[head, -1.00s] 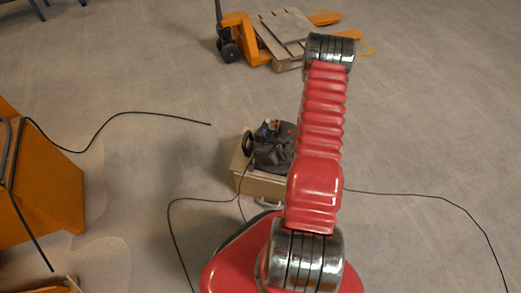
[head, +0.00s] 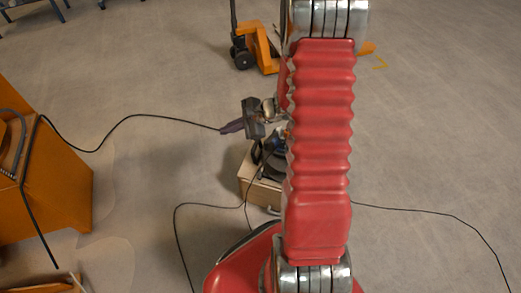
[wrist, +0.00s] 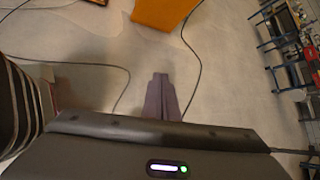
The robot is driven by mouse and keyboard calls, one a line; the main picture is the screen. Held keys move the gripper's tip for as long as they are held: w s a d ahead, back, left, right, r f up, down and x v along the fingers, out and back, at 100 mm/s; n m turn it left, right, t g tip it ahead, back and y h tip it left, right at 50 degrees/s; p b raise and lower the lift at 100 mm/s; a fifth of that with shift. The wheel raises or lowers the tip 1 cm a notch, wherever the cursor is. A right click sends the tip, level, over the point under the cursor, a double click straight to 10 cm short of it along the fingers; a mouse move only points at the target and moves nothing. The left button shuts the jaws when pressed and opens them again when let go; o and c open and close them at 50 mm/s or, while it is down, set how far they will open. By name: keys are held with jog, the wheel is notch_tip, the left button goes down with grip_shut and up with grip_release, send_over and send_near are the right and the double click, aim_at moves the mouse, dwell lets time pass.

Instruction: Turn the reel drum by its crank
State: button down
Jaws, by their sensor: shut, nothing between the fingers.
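My gripper (head: 232,127) is raised in the middle of the head view, left of my red arm, its fingers pointing left. The two dark fingers are closed together with nothing between them; they also show in the wrist view (wrist: 160,97), over bare floor. I cannot clearly make out a reel drum or a crank in either view. An orange box (head: 55,190) stands at the left of the head view with a black cable (head: 125,118) running from it towards my gripper. An orange piece (wrist: 165,12) shows at the top of the wrist view.
A wooden box (head: 258,192) with dark items on it stands below my gripper, partly hidden by my arm. An orange pallet truck (head: 262,48) is at the back. A thin cable (head: 430,210) lies on the right. A rack (wrist: 283,45) shows at the wrist view's right edge.

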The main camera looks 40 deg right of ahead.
jog(key=s+a+r+n+g+h, duration=0.1)
jog(key=s+a+r+n+g, duration=0.1)
jog(key=s+a+r+n, duration=0.5)
jog(key=s+a+r+n+g, duration=0.2)
jog(key=s+a+r+n, duration=0.15)
jog(key=a+r, duration=0.4)
jog(key=s+d+r+n+t+h, duration=0.2)
jog(key=s+r+n+h, duration=0.4)
jog(key=s+r+n, duration=0.4)
notch_tip(320, 180, up, 2)
jog(key=shift+s+d+r+n, duration=0.1)
jog(key=shift+s+d+n, duration=0.2)
jog(key=shift+s, duration=0.9)
jog(key=shift+w, duration=0.15)
